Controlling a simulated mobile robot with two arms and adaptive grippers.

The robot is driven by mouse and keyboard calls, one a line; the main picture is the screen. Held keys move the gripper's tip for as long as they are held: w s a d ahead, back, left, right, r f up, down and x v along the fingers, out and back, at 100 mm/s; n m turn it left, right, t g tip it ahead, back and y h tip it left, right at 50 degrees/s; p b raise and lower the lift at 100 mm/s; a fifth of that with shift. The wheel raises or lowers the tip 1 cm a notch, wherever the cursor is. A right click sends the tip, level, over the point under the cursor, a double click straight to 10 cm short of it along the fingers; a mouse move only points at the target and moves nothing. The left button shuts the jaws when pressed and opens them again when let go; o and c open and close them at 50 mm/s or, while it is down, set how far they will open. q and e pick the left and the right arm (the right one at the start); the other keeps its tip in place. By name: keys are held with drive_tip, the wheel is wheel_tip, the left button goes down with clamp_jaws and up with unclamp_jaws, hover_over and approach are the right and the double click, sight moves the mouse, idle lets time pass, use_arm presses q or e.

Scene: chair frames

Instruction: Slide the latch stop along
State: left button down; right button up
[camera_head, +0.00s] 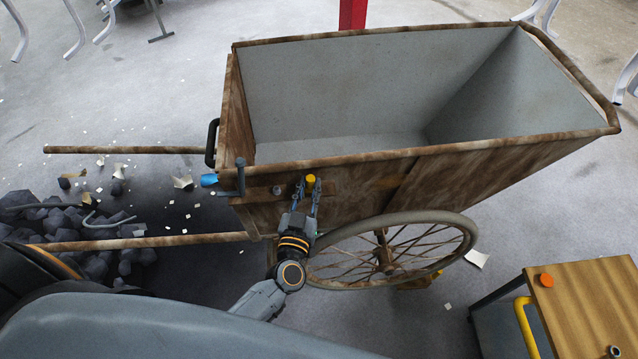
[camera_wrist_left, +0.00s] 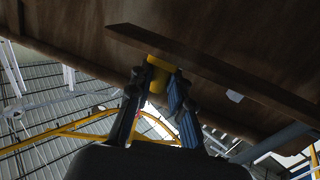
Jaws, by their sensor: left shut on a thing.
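A small yellow piece (camera_head: 310,179), which seems to be the latch stop, sits on the near side wall of the rusty cart (camera_head: 355,195). In the left wrist view the yellow piece (camera_wrist_left: 157,74) is between the two fingers, beside a long brown strip (camera_wrist_left: 220,72) on the cart's wall. My left gripper (camera_head: 306,188) is shut on it; it also shows in the left wrist view (camera_wrist_left: 158,90). The fingers partly cover the piece. My right gripper is not in view.
A grey-blue lever (camera_head: 240,178) with a bright blue end (camera_head: 208,180) is at the cart's left corner. A spoked wheel (camera_head: 385,255) stands right of my left arm. Dark lumps (camera_head: 100,255) lie at left. A wooden-topped cabinet (camera_head: 590,305) stands at lower right.

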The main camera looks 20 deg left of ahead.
use_arm(q)
drive_tip(key=shift+s+a, duration=0.1)
drive_tip(key=shift+a, duration=0.1)
drive_tip(key=c, duration=1.2)
unclamp_jaws()
drive_tip(key=shift+d, duration=0.1)
drive_tip(key=shift+s, duration=0.1)
drive_tip(key=s+d, duration=0.1)
drive_tip(key=s, duration=1)
drive_tip(key=shift+s+d, duration=0.2)
drive_tip(key=shift+s, duration=0.15)
